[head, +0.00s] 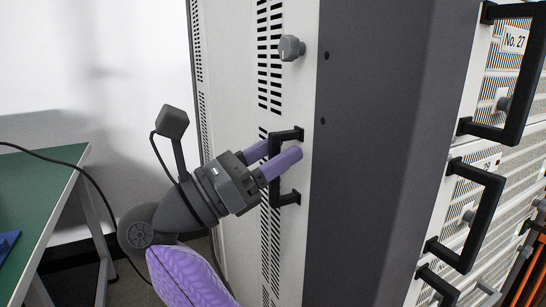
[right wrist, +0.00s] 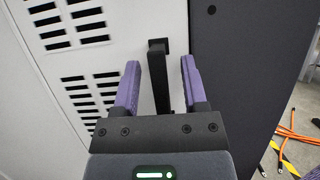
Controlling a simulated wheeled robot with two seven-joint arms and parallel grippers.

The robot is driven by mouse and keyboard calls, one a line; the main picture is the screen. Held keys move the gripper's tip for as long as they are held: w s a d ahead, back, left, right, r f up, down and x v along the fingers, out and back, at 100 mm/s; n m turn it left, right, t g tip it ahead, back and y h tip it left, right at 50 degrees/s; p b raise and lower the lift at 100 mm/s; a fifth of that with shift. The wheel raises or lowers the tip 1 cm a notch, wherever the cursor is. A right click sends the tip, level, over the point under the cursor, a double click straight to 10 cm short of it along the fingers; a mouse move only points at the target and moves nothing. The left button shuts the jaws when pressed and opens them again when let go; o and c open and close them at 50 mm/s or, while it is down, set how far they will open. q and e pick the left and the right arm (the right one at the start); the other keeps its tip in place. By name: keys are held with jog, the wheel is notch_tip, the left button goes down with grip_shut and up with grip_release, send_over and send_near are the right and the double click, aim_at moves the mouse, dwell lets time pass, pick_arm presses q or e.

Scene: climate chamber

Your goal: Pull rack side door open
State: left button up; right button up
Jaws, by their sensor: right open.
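The rack side door (head: 233,130) is a pale panel with rows of black vent slots, and it looks closed against the dark rack edge. Its black handle (head: 291,198) is an upright bar on two standoffs. My right gripper (head: 277,157) is at the handle, with its purple fingers pointing at the door. In the right wrist view the handle (right wrist: 158,75) stands between the two fingers of my right gripper (right wrist: 160,85), with gaps on both sides. The jaws are open. My left gripper is not in view.
A grey knob (head: 291,47) sticks out of the door above the handle. Black drawer handles (head: 480,215) project from the rack front at right. A green-topped table (head: 50,185) stands at left. Orange cables (right wrist: 292,135) lie on the floor at right.

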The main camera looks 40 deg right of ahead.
grip_shut()
dwell(1.3)
